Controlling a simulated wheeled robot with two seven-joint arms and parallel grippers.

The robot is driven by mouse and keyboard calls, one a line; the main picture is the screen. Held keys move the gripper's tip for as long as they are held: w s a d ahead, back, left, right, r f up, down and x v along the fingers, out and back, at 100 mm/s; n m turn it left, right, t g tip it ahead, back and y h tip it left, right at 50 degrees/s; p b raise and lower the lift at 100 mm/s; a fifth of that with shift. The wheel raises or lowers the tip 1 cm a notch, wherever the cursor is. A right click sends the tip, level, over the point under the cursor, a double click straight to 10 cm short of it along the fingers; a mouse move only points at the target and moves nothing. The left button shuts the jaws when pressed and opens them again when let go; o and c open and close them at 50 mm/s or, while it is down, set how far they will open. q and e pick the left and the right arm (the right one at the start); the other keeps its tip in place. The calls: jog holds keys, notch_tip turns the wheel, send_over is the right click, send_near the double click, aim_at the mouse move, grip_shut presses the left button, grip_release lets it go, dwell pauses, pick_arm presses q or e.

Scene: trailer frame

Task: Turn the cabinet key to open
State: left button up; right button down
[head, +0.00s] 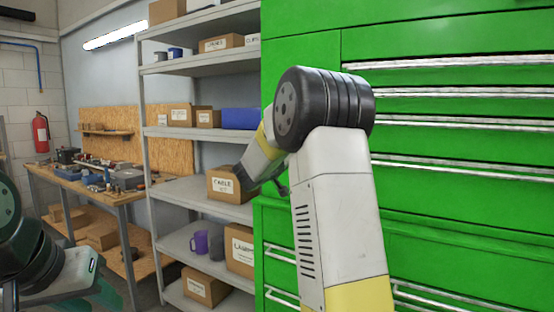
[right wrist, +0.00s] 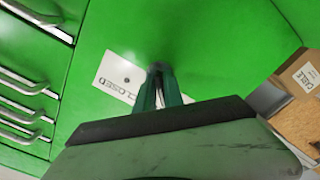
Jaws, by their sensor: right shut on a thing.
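The green cabinet (head: 440,30) fills the right of the head view. In the right wrist view its green face bears a white plate (right wrist: 118,78) marked CLOSED. My right gripper (right wrist: 160,72) is shut at the edge of this plate, its teal fingers pointing at the cabinet face. The cabinet key is between the fingertips and almost wholly hidden by them, so its angle cannot be told. In the head view my right arm hides the fingertips.
Grey shelving (head: 200,188) with boxes, including a CABLE box (head: 228,187), stands left of the cabinet. A workbench (head: 120,196) with tools is further left. Drawer handles (head: 460,63) stick out of the cabinet front. A fire extinguisher (head: 41,133) hangs at the back.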

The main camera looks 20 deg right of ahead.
jog(key=c, duration=1.6)
grip_release()
jog(key=shift+o, duration=0.2)
jog(key=v, duration=0.8)
jog(key=shift+w, duration=0.1)
